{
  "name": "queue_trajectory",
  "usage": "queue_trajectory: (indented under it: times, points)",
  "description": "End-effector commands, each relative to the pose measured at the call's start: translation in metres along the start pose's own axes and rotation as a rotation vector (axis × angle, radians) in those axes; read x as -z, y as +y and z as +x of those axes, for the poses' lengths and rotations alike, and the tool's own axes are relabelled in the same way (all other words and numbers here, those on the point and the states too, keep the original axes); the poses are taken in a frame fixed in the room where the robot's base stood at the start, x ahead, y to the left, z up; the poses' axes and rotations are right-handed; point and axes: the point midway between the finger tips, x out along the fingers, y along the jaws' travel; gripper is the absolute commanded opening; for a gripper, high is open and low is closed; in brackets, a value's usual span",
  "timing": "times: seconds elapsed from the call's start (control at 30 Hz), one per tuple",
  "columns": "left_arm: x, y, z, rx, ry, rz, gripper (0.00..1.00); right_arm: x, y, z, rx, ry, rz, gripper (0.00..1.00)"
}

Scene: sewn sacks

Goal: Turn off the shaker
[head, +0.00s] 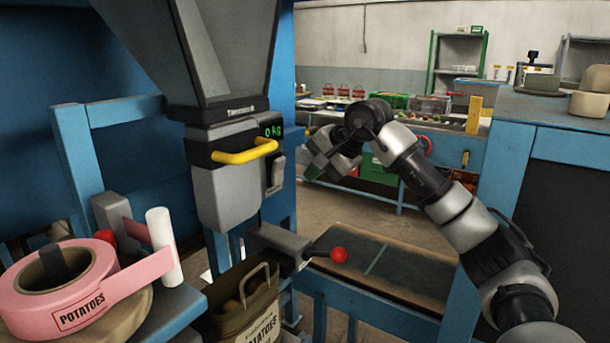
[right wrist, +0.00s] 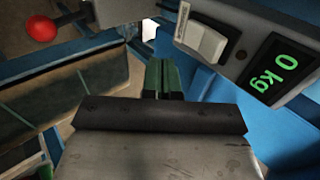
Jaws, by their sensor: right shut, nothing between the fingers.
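The machine (head: 235,180) has a grey hopper, a yellow handle and a green display reading 0 kg. A pale rocker switch (head: 276,172) sits on its side below the display. In the right wrist view the switch (right wrist: 203,38) shows larger, with a small label beside it and the display (right wrist: 282,68) to its right. My right gripper (head: 312,168) is to the right of the switch, apart from it in the head view. Its green fingers (right wrist: 163,68) are shut and empty, pointing toward the machine's side. My left gripper is not in view.
A red-knobbed lever (head: 338,255) juts out below the machine. A potato sack (head: 245,310) hangs under it. A pink label roll (head: 60,290) stands at left. A blue-framed conveyor (head: 385,270) runs at lower right. Crates (head: 392,101) stand on a back bench.

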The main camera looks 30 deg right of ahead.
Motion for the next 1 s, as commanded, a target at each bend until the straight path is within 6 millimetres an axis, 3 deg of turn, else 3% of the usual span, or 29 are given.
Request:
queue_trajectory:
  times: [0.2,0.4,1.0]
  points:
    - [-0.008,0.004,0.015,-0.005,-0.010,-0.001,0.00,0.001,0.013,-0.048,0.005,0.005,0.000,0.00]
    - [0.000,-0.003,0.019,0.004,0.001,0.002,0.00,0.001,0.018,-0.074,0.003,0.003,0.000,0.00]
    - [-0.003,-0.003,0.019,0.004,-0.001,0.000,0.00,0.000,0.019,-0.081,0.002,0.001,0.000,0.00]
